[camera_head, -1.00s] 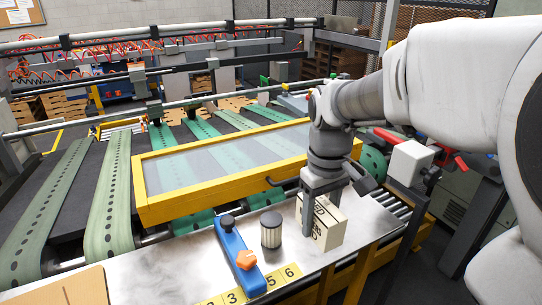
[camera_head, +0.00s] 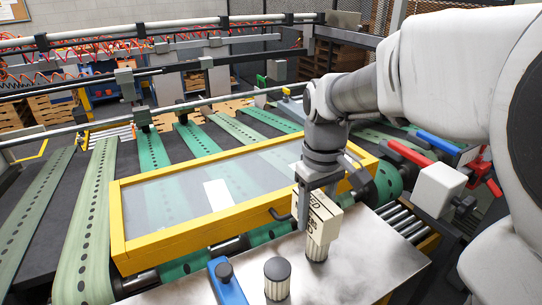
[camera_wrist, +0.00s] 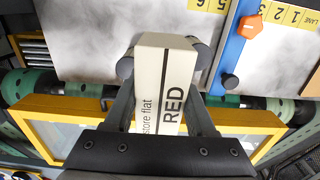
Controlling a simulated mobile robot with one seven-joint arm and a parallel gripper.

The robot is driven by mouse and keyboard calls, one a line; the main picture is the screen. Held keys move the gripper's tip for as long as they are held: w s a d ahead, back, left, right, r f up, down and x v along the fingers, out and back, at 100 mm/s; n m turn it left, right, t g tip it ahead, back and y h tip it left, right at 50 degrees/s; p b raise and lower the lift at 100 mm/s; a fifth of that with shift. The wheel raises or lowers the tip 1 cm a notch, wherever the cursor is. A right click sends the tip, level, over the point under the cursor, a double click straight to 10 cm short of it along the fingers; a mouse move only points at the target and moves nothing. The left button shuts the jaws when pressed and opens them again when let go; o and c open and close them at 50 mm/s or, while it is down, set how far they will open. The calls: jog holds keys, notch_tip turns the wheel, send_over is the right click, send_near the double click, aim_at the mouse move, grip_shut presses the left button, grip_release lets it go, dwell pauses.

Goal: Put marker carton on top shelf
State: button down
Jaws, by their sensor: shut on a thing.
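The marker carton (camera_head: 322,221) is a cream box with dark lettering, held in the air above the metal table. My gripper (camera_head: 311,207) points down and is shut on it, with a finger on either side. I cannot make out a top shelf in either view.
Ribbed cylinders (camera_head: 278,280) and a blue fixture (camera_head: 228,283) stand on the metal table (camera_head: 365,250). A yellow-framed clear panel (camera_head: 150,245) lies behind, over green belts. A white block with a red handle (camera_head: 479,172) is at the right. Numbered yellow labels (camera_wrist: 207,5) mark the table.

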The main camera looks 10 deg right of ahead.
aim_at(306, 276)
jog(key=shift+w, duration=0.2)
jog(key=shift+w+f, duration=0.1)
jog(key=shift+f, duration=0.1)
notch_tip(306, 276, down, 18)
jog(key=shift+r, duration=0.25)
jog(key=shift+f, duration=0.2)
jog(key=c, duration=0.5)
grip_release()
jog(key=shift+r, duration=0.1)
